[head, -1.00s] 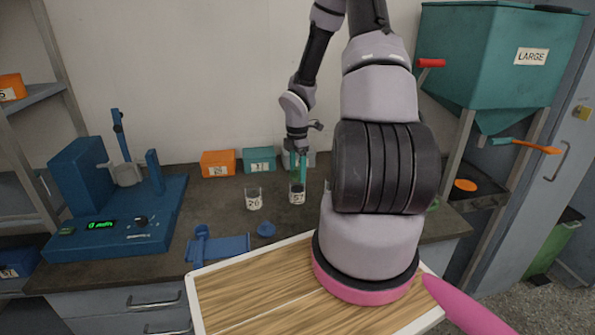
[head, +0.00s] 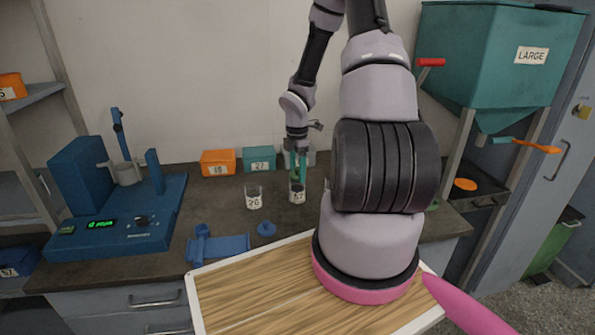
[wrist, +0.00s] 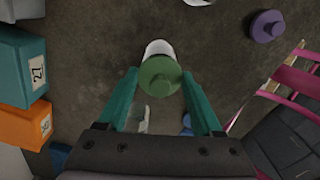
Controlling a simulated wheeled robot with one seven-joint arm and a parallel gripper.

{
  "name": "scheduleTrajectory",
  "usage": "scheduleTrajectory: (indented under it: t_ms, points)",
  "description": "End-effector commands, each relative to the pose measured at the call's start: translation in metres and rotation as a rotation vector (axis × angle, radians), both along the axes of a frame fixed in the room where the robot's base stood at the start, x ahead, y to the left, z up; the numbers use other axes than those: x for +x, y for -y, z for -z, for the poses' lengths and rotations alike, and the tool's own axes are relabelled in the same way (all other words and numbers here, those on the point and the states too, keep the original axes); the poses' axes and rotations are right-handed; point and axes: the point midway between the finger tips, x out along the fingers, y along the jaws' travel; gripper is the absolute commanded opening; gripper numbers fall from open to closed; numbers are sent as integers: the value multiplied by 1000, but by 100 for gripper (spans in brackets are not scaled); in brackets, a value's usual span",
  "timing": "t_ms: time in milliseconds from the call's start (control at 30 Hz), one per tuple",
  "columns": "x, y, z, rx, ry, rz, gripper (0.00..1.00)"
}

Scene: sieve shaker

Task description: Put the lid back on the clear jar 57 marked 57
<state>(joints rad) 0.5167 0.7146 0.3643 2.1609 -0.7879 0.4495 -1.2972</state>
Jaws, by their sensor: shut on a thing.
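The clear jar 57 (head: 297,196) stands upright on the dark counter, with its white 57 label facing the head camera. My gripper (head: 299,171) points down right above it, its teal fingers around a green lid (wrist: 160,78) with a round knob. In the wrist view my gripper (wrist: 160,88) is shut on this lid. The pale jar body (wrist: 158,48) shows beyond the lid's far edge, so the lid looks offset from it there. I cannot tell whether lid and rim touch.
An open clear jar 26 (head: 253,199) stands just left. Orange (head: 218,163) and teal (head: 259,160) boxes stand behind by the wall. A blue lid (head: 266,229) and a blue tool (head: 220,247) lie in front. A purple lid (wrist: 266,26) shows in the wrist view.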

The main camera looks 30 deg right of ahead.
Motion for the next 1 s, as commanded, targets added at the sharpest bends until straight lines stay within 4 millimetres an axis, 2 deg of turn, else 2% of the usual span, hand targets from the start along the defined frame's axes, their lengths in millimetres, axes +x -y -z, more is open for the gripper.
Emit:
scheduleTrajectory:
  t_ms: [300,333,400,767,1000]
  points:
    - [0,0,0,0,0,0,16]
    - [0,0,0,0,0,0,79]
    - [0,0,0,0,0,0,100]
    - [0,0,0,0,0,0,100]
    - [1,0,-11,0,2,2,100]
